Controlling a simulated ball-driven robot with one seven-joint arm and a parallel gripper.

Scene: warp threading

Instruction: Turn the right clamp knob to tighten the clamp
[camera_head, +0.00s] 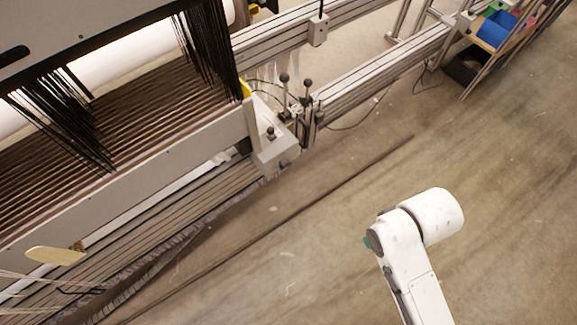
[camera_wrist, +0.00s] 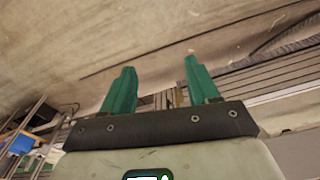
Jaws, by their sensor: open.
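Several small black knobs sit at the right end of the loom (camera_head: 205,140). One dark knob (camera_head: 270,131) is on the pale end block (camera_head: 275,155), and two ball-topped levers (camera_head: 284,78) (camera_head: 308,84) stand just behind it. I cannot tell which is the right clamp knob. My gripper (camera_wrist: 160,65) shows in the wrist view with two green fingers spread apart and nothing between them. The fingers point over bare floor, with loom rails beyond and to the right. In the head view my white arm is at lower right, clear of the loom; the fingers do not show there.
Black threads (camera_head: 205,45) hang over the loom. Grey rails (camera_head: 385,68) run from the loom's end to upper right. A blue bin (camera_head: 497,30) and a dark box (camera_head: 466,69) stand at upper right. The floor (camera_head: 300,235) between arm and loom is open.

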